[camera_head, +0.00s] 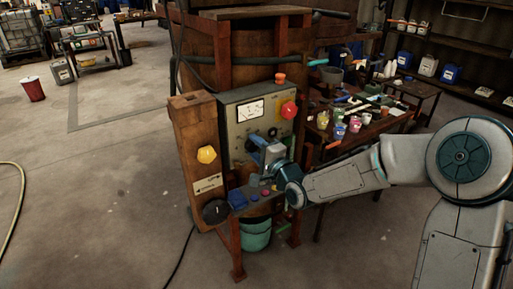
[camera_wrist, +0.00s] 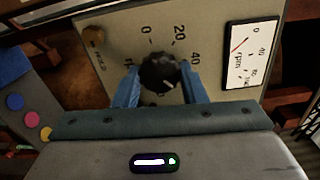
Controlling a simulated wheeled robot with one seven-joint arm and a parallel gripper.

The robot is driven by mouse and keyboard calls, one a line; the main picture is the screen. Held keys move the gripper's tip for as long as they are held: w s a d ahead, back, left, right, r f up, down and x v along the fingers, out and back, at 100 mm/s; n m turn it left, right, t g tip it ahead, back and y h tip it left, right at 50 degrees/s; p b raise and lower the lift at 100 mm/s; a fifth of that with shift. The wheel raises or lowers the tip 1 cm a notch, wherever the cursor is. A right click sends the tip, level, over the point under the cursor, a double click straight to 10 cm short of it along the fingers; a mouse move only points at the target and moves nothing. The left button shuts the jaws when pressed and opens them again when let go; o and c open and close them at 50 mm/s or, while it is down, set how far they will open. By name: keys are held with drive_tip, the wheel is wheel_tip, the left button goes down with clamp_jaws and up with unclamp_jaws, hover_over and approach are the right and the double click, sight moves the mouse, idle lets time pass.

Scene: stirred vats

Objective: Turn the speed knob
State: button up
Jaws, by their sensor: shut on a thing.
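The speed knob (camera_wrist: 160,73) is a black round knob on a grey-beige control panel (camera_wrist: 205,35), with a dial scale around it showing 0, 20 and 40. My gripper (camera_wrist: 160,90) has its blue fingers on either side of the knob and is shut on it. In the head view my gripper (camera_head: 262,148) reaches the lower part of the panel (camera_head: 232,133) and hides most of the knob. The rpm meter (camera_wrist: 252,53) is on the same panel; it also shows in the head view (camera_head: 250,111).
A red knob (camera_head: 289,110) is on the panel's upper right. A yellow knob (camera_head: 206,154) is on the wooden post at left. A cluttered table (camera_head: 375,125) stands at right. The floor at left is open.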

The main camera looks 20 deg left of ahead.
drive_tip(key=o, duration=1)
drive_tip(key=shift+s+d, duration=0.25)
drive_tip(key=shift+d, duration=0.05)
drive_tip(key=v, duration=1.3)
drive_tip(key=shift+s+a, duration=0.1)
